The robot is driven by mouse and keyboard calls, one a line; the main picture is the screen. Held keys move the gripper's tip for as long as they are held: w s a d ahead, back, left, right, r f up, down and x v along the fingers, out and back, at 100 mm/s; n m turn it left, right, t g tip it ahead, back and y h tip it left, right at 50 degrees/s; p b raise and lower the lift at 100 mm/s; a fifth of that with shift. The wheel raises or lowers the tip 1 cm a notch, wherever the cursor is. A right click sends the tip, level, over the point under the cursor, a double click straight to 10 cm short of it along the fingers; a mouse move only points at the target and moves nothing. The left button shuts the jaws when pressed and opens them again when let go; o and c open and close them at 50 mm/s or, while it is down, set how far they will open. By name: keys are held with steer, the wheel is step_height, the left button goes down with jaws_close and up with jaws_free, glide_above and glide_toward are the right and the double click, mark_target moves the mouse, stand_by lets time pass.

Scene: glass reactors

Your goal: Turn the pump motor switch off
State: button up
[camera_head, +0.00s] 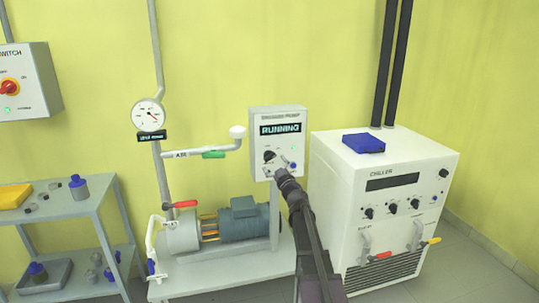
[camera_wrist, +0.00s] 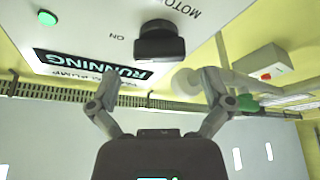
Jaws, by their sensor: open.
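In the wrist view, which is turned over, the knob (camera_wrist: 160,42) is beside the words ON and a partly cut-off MOTO label. A green lamp (camera_wrist: 47,18) is lit on the same panel. My gripper (camera_head: 280,174) is just below and in front of the panel. In the wrist view my gripper (camera_wrist: 158,88) is open and empty, its fingers apart; the knob appears beyond them, not clasped.
A white chiller (camera_head: 330,190) with a blue block (camera_head: 363,143) on top stands to the right. The pump's motor (camera_head: 245,220) is below the box. Another switch box (camera_head: 35,85) with a red knob hangs far left.

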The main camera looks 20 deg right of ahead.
mark_target(271, 158)
steer(key=shift+p+x, duration=0.5)
steer(key=shift+x, duration=1.5)
steer(key=c, duration=1)
